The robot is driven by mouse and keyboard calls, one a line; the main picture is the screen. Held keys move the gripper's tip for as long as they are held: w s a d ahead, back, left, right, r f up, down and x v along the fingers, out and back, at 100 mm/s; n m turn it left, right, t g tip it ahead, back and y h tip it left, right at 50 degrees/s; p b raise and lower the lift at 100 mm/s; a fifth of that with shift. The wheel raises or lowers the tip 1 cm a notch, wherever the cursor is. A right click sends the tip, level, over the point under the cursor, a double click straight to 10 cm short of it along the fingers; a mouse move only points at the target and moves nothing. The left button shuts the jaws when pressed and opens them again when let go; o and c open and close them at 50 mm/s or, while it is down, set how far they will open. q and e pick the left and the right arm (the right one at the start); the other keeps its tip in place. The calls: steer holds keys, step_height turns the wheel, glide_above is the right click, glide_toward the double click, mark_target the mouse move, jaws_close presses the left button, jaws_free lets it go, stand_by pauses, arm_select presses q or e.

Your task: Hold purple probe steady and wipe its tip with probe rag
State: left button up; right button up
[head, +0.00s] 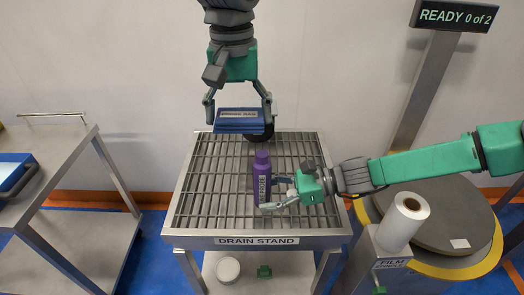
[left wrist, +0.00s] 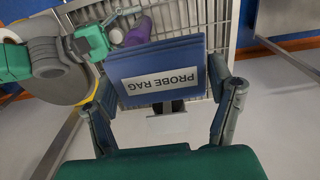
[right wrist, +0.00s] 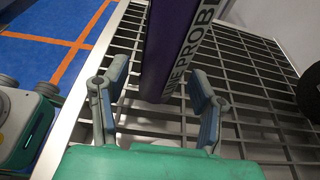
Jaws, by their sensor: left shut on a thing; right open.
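The purple probe (head: 262,178) stands upright on the slatted top of the drain stand (head: 258,241). The blue probe rag (head: 238,121), a folded block labelled PROBE RAG, is held by my left gripper (head: 238,103) above the back of the stand; the rag also shows in the left wrist view (left wrist: 158,70). My right gripper (head: 268,193) is open, with its fingers on either side of the probe's lower part. In the right wrist view the probe (right wrist: 172,50) rises between the open fingers. I cannot tell whether either finger touches it.
A dark round thing (head: 262,134) is at the stand's back edge, partly hidden behind the rag. A white film roll (head: 404,218) stands to the right, by a round turntable (head: 440,220). A metal cart (head: 75,225) stands left. The stand's left slats are clear.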

steer(key=v, duration=1.1)
steer(key=shift+d, duration=0.35)
